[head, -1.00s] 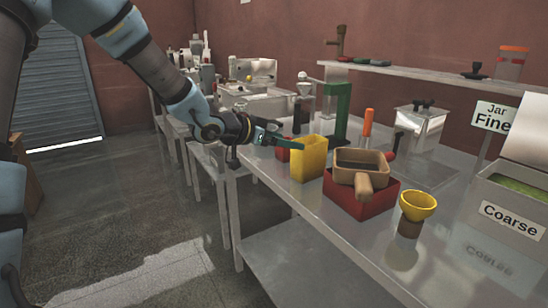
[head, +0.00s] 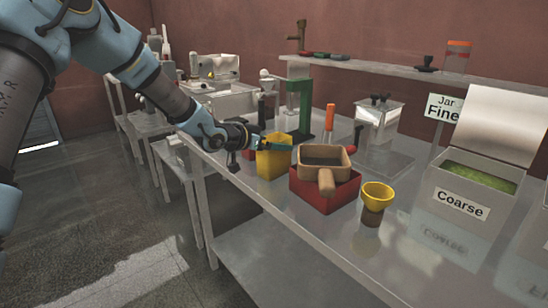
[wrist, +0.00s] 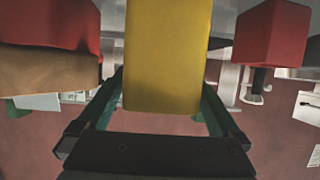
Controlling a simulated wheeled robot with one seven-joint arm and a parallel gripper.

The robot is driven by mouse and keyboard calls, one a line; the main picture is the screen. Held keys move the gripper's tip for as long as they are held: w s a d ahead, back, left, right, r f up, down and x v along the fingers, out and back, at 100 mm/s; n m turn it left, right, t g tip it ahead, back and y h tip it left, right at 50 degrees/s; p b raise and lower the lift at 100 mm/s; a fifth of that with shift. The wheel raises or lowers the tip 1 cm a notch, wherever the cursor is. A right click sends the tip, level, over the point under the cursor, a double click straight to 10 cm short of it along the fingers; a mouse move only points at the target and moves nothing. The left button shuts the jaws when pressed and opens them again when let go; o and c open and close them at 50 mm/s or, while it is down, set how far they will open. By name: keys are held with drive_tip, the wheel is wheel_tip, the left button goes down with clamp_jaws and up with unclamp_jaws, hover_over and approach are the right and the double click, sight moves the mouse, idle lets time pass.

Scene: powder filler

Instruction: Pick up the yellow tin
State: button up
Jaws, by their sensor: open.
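The yellow tin (head: 272,162) stands upright on the metal table, left of the red box. My gripper (head: 276,141) is at the tin's upper part, coming from the left in the head view, with a green finger along the tin's top. In the wrist view the yellow tin (wrist: 168,50) fills the middle, between the two green fingers of my gripper (wrist: 162,98). The jaws are open around it. Whether a finger touches the tin, I cannot tell.
A red box (head: 325,190) with a wooden-handled scoop (head: 325,158) on top stands close to the tin's right. A yellow-topped cup (head: 377,195) and the Coarse container (head: 470,190) stand further right. A green stand (head: 304,105) is behind. The table's front edge is near.

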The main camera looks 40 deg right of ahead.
clamp_jaws()
idle(0.8)
